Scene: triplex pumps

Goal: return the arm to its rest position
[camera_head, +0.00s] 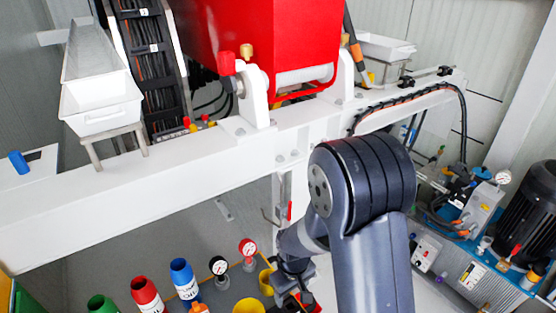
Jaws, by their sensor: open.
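My arm comes up from the bottom edge right of centre. Its large dark grey elbow joint is bent in front of the white beam. The forearm runs down and left from the elbow to the wrist. My gripper (300,298) is small and dark at the bottom edge, just below the wrist, and partly cut off by the frame. It is open, and I see nothing held in it. Its fingertips are hard to make out. A yellow cup (266,282) is close to its left in the picture.
A white beam (190,185) crosses the view under a red machine housing (270,35). White trays (98,85) stand at the upper left. Red (146,294) and blue (184,280) containers and gauges (218,266) are at the bottom left. A black motor (527,215) stands at the right.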

